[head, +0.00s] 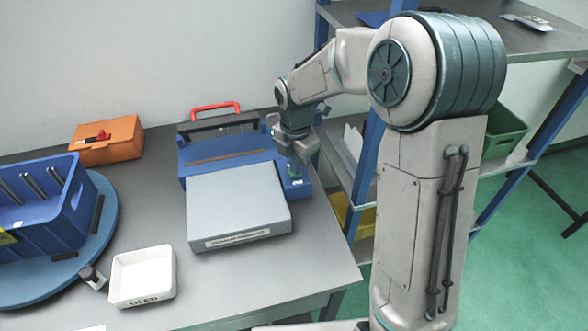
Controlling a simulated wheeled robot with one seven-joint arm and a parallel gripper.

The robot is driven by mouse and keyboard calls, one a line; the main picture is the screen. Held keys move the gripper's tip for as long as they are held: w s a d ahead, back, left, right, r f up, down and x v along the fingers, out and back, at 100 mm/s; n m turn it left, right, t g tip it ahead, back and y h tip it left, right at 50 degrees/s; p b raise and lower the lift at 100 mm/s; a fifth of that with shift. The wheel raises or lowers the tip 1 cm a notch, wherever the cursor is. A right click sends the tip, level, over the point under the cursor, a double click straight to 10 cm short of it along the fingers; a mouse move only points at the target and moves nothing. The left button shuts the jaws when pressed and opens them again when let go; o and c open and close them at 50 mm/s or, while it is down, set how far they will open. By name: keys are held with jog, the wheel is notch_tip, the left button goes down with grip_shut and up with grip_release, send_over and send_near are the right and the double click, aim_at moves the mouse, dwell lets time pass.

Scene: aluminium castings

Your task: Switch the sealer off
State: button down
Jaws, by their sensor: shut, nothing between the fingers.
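The sealer (231,146) is a blue machine at the back of the grey table, with a raised red handle (216,107) and a dark bar along its top. A grey box with a label on its front edge (238,207) stands directly in front of it. At the sealer's right end is a small blue block (297,188) with a green part beside it. My gripper (299,160) points down just above this block, shut and empty. The gripper hides part of the block. I cannot tell whether it touches the block, nor the switch's position.
An orange box with a red part on top (107,141) stands at the back left. A blue crate (75,209) sits on a round blue turntable (108,204). A white tray marked USED (143,274) lies at the front. Blue-framed shelving (378,155) stands to the right.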

jog(key=shift+f, duration=0.35)
jog(key=shift+s, duration=0.1)
jog(key=shift+r+p, duration=2.85)
jog(key=shift+r, duration=0.7)
jog(key=s+d+r+m+t, duration=0.1)
jog(key=s+d+r+m, duration=0.2)
jog(key=s+m, duration=0.4)
jog(key=s+d+r+m+t, duration=0.1)
jog(key=s+d+r+m, duration=0.2)
jog(key=s+m, duration=0.4)
jog(key=s+d+r+m+t, duration=0.1)
jog(key=s+d+r+m, duration=0.3)
jog(key=s+m, duration=0.4)
jog(key=shift+d+m+t, duration=0.25)
jog(key=shift+m+t, duration=0.05)
jog(key=shift+m, duration=1.8)
